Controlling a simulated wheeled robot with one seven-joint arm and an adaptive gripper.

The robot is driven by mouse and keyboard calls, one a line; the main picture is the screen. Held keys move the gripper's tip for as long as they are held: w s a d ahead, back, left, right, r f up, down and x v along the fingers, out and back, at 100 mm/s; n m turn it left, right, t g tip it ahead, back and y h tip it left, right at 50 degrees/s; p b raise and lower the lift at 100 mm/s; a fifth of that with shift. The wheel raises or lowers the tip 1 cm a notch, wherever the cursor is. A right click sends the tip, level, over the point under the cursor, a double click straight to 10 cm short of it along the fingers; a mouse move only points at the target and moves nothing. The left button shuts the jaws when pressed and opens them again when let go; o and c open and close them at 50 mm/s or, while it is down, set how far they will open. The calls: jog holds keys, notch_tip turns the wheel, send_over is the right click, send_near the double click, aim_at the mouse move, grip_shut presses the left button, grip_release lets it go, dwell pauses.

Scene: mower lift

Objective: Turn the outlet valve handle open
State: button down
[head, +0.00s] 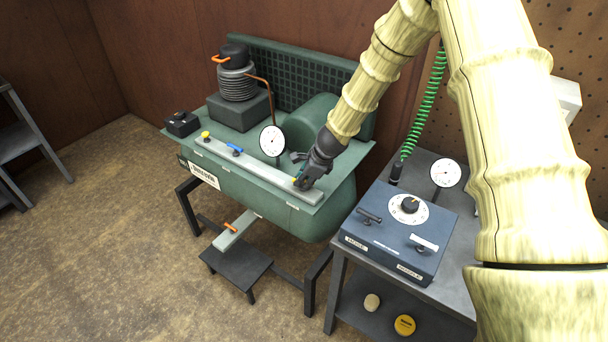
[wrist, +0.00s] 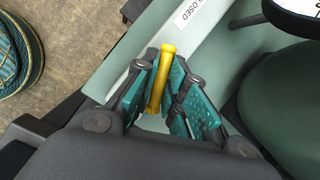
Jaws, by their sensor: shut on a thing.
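A yellow bar-shaped handle (wrist: 161,78) stands between the teal finger pads of my gripper (wrist: 164,66) in the wrist view, and the pads are shut on it. The handle runs nearly straight up the picture, with its far end showing past the fingertips. A white label (wrist: 188,15) ending in "LOSED" lies on the pale rail beyond it. In the head view my gripper (head: 302,181) is at the right end of the pale rail (head: 262,178) on the green tank (head: 318,217). There the handle is mostly hidden by the gripper.
A blue lever (head: 235,149) and a yellow knob (head: 206,135) sit farther left on the rail. A round gauge (head: 272,140) stands behind it. A blue control box (head: 398,228) is on the bench at right. An orange lever (head: 230,228) is below the tank.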

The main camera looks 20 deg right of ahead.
jog(key=n, duration=0.1)
jog(key=n+g+y+p, duration=0.1)
jog(key=n, duration=0.1)
jog(key=shift+w+d+r, duration=0.15)
jog(key=shift+w+r, duration=0.05)
jog(key=n+g, duration=0.1)
jog(key=n, duration=0.2)
jog(key=shift+n+y, duration=0.3)
jog(key=n+g+b, duration=0.1)
jog(key=n, duration=0.2)
jog(key=shift+w+d+f+g, duration=0.1)
jog(key=shift+g, duration=0.2)
jog(key=shift+n+g+b, duration=0.4)
jog(key=shift+n+g, duration=0.3)
jog(key=shift+n, duration=0.9)
jog(key=c, duration=1.5)
grip_release()
jog(key=v, duration=1.2)
